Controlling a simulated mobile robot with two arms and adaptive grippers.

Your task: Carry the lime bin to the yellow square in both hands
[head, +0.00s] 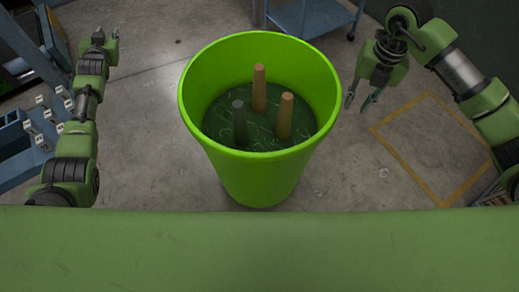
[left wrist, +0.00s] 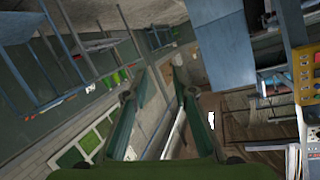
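The lime bin (head: 262,176) stands upright in the middle of the head view, between my two arms. Inside it are a dark green surface and three pegs, two tan and one grey. The yellow square (head: 405,166) is an outline on the floor to the right of the bin, partly behind my right arm. My left gripper (head: 107,36) is well to the left of the bin, apart from it. Its fingers are spread and empty in the left wrist view (left wrist: 160,78). My right gripper (head: 361,98) is open and empty just right of the bin's rim, with a small gap visible.
A blue-grey cart (head: 312,16) stands behind the bin at the top. A blue rack with several pale pieces (head: 40,130) is at the left, beside my left arm. Bare concrete floor (head: 150,110) lies around the bin. Something boxy stands at the right edge near the square.

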